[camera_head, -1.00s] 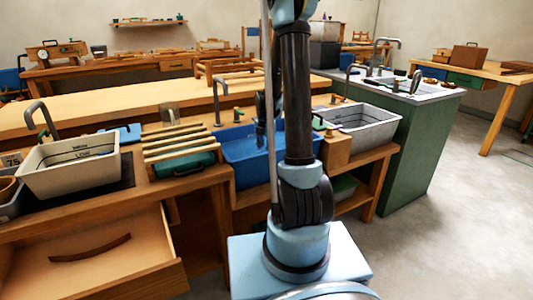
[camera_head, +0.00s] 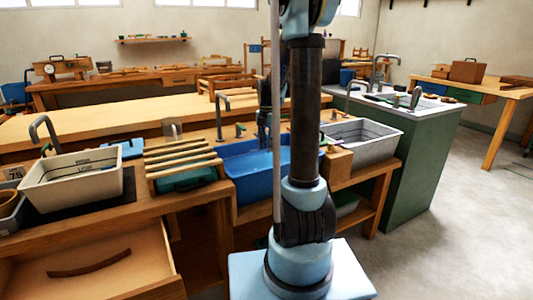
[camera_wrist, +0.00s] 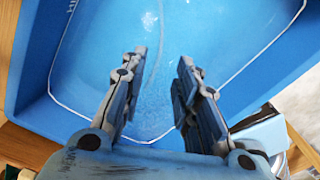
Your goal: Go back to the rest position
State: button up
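My gripper (camera_wrist: 158,95) shows in the wrist view with its two fingers apart and nothing between them. It is over a blue basin (camera_wrist: 265,75) that holds what looks like clear water. In the head view the blue basin (camera_head: 245,180) stands on the wooden bench, and my arm hides its right part. How far the fingertips are from the water cannot be told.
A beige basin (camera_head: 75,180) stands at left and a grey basin (camera_head: 361,139) at right. A slatted rack (camera_head: 180,158) sits left of the blue basin. Taps (camera_head: 222,115) rise behind. An open drawer (camera_head: 105,268) juts out at lower left. Clear floor (camera_head: 460,230) lies at right.

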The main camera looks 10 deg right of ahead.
jog(key=s+r+m+t, duration=0.1)
jog(key=s+r+m, duration=0.1)
jog(key=s+m, duration=0.5)
jog(key=s+r+m, duration=0.3)
jog(key=s+m, duration=0.2)
jog(key=s, duration=0.5)
jog(key=s+f+m, duration=0.4)
jog(key=s+m, duration=0.3)
jog(key=s, duration=0.1)
jog(key=s+f+m+t, duration=0.1)
jog(key=s+f+m, duration=0.3)
jog(key=s+m, duration=0.3)
jog(key=shift+s, duration=1.1)
jog(key=shift+a, duration=0.1)
